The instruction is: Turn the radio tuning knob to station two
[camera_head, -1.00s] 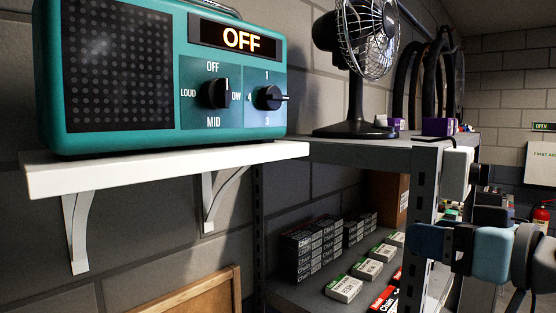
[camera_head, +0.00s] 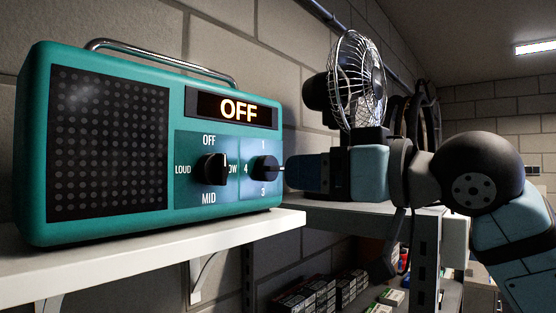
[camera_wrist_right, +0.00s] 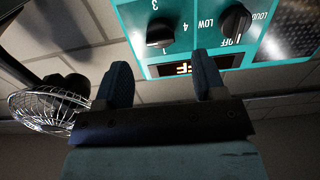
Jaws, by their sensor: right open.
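The teal radio (camera_head: 106,235) stands on a white shelf, and its display (camera_head: 237,108) reads OFF. The tuning knob (camera_head: 264,168) is black, with 1 above, 4 at left and 3 below; the 2 is hidden. My right gripper (camera_head: 287,169) comes in from the right, close beside the knob. In the right wrist view, its open fingers (camera_wrist_right: 160,70) are apart and empty, with the tuning knob (camera_wrist_right: 160,34) just beyond the gap between them. Contact cannot be told. My left gripper is out of view.
The volume knob (camera_head: 213,169) sits just left of the tuning knob, its pointer up near OFF. A desk fan (camera_head: 359,78) stands behind my right arm on the grey shelving (camera_head: 426,260). The white shelf (camera_head: 130,245) has an open front edge. Small boxes (camera_head: 305,297) lie lower down.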

